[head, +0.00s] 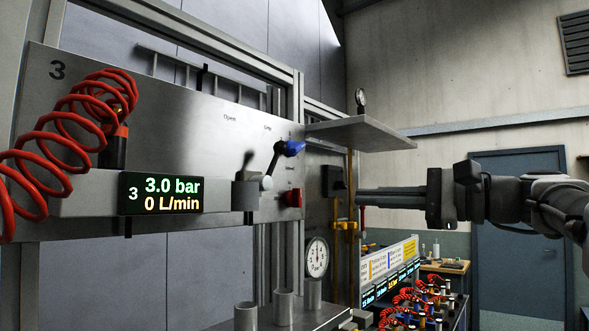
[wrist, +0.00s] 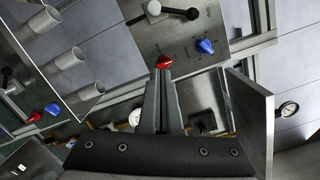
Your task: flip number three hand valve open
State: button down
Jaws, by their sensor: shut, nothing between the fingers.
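The panel marked 3 (head: 200,130) fills the left of the head view. On its right part is a hand valve with a pale round hub (head: 266,183) and a black lever (head: 276,160) slanting up to the right. Small lettering, one word reading "Open", is printed above it. The wrist view shows the hub (wrist: 153,8) and the lever (wrist: 178,11) at the top. My gripper (head: 359,198) is right of the panel, apart from the lever. In the wrist view its fingers (wrist: 163,74) are together and empty, lined up just below the red knob (wrist: 163,62); contact cannot be judged.
A blue knob (head: 292,148) and the red knob (head: 293,198) sit close to the lever. A display (head: 161,193) reads 3.0 bar, 0 L/min. A red coiled hose (head: 65,135) hangs left. A grey shelf (head: 360,132) juts out above my fingers. Grey cups (head: 284,307) stand below.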

jog(key=r, duration=0.1)
jog(key=r+y, duration=0.1)
jog(key=s+r, duration=0.1)
jog(key=shift+d+r, duration=0.15)
jog(key=shift+d, duration=0.1)
jog(key=shift+a, duration=0.1)
jog(key=s+a+r+p+x, duration=0.1)
jog(key=s+p+x, duration=0.1)
jog(key=x, duration=1)
jog(key=shift+a+r+p, duration=0.25)
jog(key=shift+a+p, duration=0.15)
